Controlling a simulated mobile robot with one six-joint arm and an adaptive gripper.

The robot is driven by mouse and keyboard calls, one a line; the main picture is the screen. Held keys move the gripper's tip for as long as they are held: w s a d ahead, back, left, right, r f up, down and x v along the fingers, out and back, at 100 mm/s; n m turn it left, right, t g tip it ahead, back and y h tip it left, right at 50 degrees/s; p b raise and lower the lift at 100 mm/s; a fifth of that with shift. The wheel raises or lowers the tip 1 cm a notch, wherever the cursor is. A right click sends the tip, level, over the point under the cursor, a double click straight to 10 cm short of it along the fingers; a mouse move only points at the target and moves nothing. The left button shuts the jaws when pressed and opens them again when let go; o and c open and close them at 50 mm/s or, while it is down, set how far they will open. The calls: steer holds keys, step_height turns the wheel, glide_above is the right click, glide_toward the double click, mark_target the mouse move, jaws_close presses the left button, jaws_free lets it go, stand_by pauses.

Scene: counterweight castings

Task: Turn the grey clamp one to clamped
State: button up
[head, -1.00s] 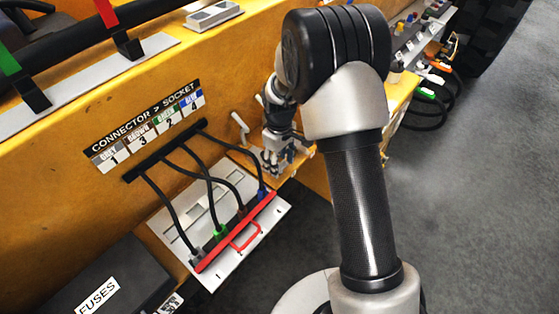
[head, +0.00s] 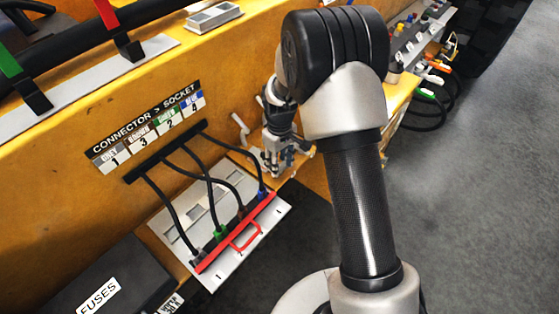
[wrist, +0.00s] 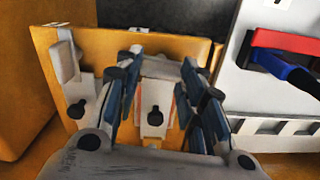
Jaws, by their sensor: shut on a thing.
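Two grey clamps stand on a yellow ledge in the wrist view. The left clamp (wrist: 66,60) has an upright lever on a plate with a black keyhole mark; a grey lever also shows in the head view (head: 240,127). The other clamp (wrist: 154,112) has a similar plate between my fingers. My gripper (wrist: 160,66) has one finger on each side of this clamp's grey lever and is shut on it. The fingers partly hide the lever. No number is readable on either clamp. In the head view my gripper (head: 277,160) points down at the ledge.
A white socket panel (head: 232,262) with a red handle bar (head: 237,233) and several plugged cables lies left of my gripper in the head view. A black fuse box (head: 108,278) sits lower left. Open floor lies to the right.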

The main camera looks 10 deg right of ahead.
mark_target(281, 164)
steer(key=m+p, duration=0.1)
steer(key=m, duration=0.3)
steer(key=shift+d, duration=0.1)
steer(key=m, duration=0.4)
steer(key=shift+p, duration=0.4)
steer(key=m, duration=0.4)
steer(key=shift+d+p, duration=0.1)
steer(key=shift+p, duration=0.2)
steer(key=shift+m, duration=2.2)
steer(key=o, duration=1.1)
steer(key=shift+s, duration=0.1)
steer(key=shift+r, duration=0.15)
step_height(281, 164, up, 12)
steer(key=shift+f, duration=0.1)
